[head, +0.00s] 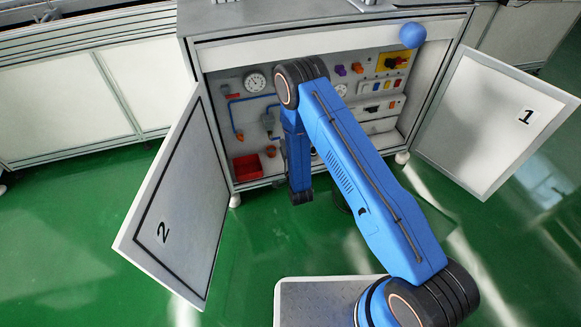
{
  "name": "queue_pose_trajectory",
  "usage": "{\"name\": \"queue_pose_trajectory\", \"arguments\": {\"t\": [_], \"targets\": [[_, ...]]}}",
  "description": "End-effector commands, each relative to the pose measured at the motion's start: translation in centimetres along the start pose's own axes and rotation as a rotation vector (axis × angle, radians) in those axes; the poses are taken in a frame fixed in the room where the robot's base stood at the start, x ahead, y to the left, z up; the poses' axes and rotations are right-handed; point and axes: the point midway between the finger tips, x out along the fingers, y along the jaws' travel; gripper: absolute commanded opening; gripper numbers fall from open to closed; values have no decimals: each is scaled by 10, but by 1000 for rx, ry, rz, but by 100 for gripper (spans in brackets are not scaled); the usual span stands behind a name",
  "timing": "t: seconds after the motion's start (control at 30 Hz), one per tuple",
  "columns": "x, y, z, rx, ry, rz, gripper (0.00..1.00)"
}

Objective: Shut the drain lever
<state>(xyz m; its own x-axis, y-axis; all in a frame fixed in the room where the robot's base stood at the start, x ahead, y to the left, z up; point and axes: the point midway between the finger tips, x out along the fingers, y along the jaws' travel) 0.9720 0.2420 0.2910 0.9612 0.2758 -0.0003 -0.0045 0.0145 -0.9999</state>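The open cabinet (330,47) holds a panel with a round gauge (256,82), blue pipes (234,112) and small orange parts at the pipe ends, such as a lower left one (239,136) and another beside my forearm (271,151). I cannot tell which part is the drain lever or how it is set; it may be hidden behind my arm. My arm reaches up from below and bends down in front of the panel's middle. My gripper is not visible; the arm's last visible links hang before the cabinet opening.
Door 2 (183,205) swings out at left and door 1 (492,125) at right, both open. A red bin (248,167) sits at the cabinet's lower left. A blue ball (413,35) shows at the upper right. Green floor (75,245) is clear at left.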

Motion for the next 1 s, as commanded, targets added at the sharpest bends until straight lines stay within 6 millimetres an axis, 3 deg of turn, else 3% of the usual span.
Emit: {"name": "queue_pose_trajectory", "arguments": {"t": [0.4,0.6,0.8,1.0], "targets": [[-85,2,0,-1,-1,6,30],[-116,1,0,-1,-1,4,30],[-131,1,-1,-1,0,3,30],[-133,1,-1,0,1,1,30]]}}
